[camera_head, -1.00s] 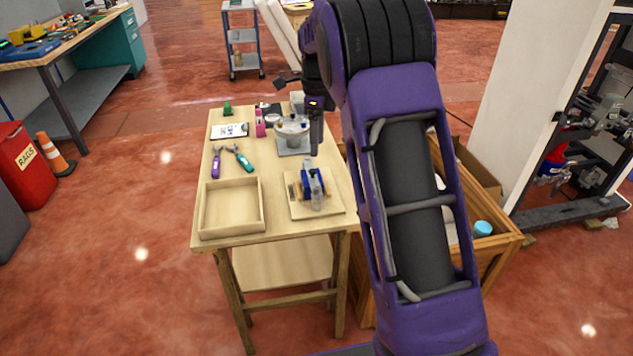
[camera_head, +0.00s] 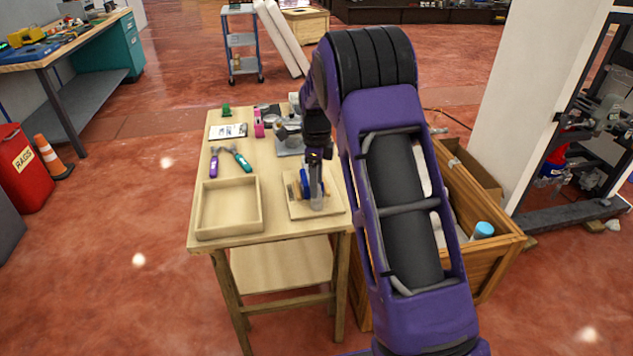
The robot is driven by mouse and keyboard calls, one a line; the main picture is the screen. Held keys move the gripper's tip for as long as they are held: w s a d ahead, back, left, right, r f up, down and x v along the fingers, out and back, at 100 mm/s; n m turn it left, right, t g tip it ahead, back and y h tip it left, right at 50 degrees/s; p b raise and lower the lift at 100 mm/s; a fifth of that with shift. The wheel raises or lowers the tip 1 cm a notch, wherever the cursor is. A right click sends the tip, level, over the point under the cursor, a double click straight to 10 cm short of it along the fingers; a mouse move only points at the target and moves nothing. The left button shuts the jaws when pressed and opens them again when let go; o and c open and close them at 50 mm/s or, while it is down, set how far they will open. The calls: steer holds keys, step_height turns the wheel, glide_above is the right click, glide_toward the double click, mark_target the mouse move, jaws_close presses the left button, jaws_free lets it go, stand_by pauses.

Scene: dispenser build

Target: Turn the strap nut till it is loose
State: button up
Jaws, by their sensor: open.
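The dispenser assembly (camera_head: 303,192), with blue parts and a clear cylinder (camera_head: 317,201), sits on a light wooden board (camera_head: 327,211) at the front right of the wooden table. The strap nut is too small to make out and is partly hidden behind my gripper. My gripper (camera_head: 316,186) is open. It points down over the assembly and overlaps it in the view, so I cannot tell whether it touches. My purple arm comes in from the right.
An empty wooden tray (camera_head: 229,233) is at the table's front left. Purple pliers (camera_head: 214,163) and teal pliers (camera_head: 241,159) lie behind it. A bowl-like item on a grey plate (camera_head: 289,149), a pink item (camera_head: 258,124) and a paper (camera_head: 227,131) are farther back. A wooden crate (camera_head: 487,248) stands right.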

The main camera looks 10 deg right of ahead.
steer(key=shift+c, duration=0.3)
jaws_close()
steer(key=shift+r+n, duration=0.1)
steer(key=shift+n, duration=0.3)
steer(key=n+p, duration=0.2)
steer(key=n, duration=0.1)
steer(key=shift+n, duration=0.4)
steer(key=n+p, duration=0.1)
steer(key=n, duration=0.5)
steer(key=n+p, duration=0.1)
steer(key=n, duration=0.4)
steer(key=shift+n, duration=0.4)
steer(key=n+p, duration=0.1)
steer(key=n, duration=0.4)
steer(key=shift+n, duration=0.3)
